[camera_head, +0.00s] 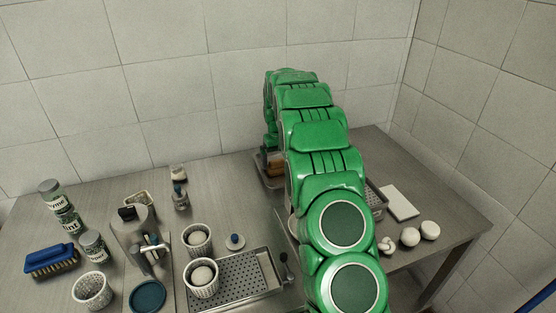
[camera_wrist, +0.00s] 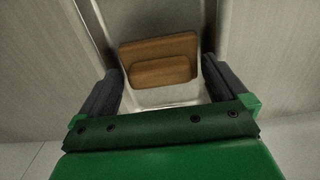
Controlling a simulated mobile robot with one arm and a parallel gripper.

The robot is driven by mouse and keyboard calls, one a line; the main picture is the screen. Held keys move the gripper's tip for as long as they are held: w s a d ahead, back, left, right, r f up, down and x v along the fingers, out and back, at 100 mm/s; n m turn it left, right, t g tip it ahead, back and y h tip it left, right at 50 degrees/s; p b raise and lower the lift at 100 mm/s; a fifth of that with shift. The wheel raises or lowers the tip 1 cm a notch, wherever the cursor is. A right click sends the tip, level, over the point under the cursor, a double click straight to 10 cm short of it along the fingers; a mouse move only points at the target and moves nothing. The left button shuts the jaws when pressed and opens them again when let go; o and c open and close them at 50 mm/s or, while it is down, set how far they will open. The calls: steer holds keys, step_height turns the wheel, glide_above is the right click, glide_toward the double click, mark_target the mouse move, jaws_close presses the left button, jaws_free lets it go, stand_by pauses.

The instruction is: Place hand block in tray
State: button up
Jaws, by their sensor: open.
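The hand block (camera_wrist: 158,60) is brown and wooden, with a raised bar on a flat plate. In the wrist view it lies inside a shallow metal tray (camera_wrist: 207,22). My gripper (camera_wrist: 160,76) is open, with its dark fingers on either side of the block and gaps between them and it. The fingers appear to be over the tray. In the head view a small brown part of the block (camera_head: 275,168) shows in the tray (camera_head: 262,182) at the back, left of my green arm. The arm hides my gripper there.
A perforated metal tray (camera_head: 232,272), white perforated cups (camera_head: 197,240) with white balls, a blue brush (camera_head: 52,261) and jars (camera_head: 93,247) stand to the left. The tiled wall is close behind.

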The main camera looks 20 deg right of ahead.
mark_target(278, 160)
steer(key=shift+r, duration=0.1)
step_height(278, 160, up, 12)
steer(key=s+a+r, duration=0.3)
steer(key=s+r, duration=0.1)
steer(key=s, duration=0.2)
steer(key=s+a+r, duration=0.3)
steer(key=s+r, duration=0.1)
steer(key=s, duration=0.3)
steer(key=s+a, duration=0.3)
steer(key=s, duration=1.1)
steer(key=s+a+f+g, duration=0.1)
steer(key=s+a, duration=0.1)
steer(key=s, duration=1.3)
steer(key=s+a+f, duration=0.1)
steer(key=s+a, duration=0.2)
steer(key=s, duration=1.2)
steer(key=shift+a+f+g, duration=0.2)
steer(key=shift+a+g, duration=0.15)
steer(key=shift+g, duration=0.05)
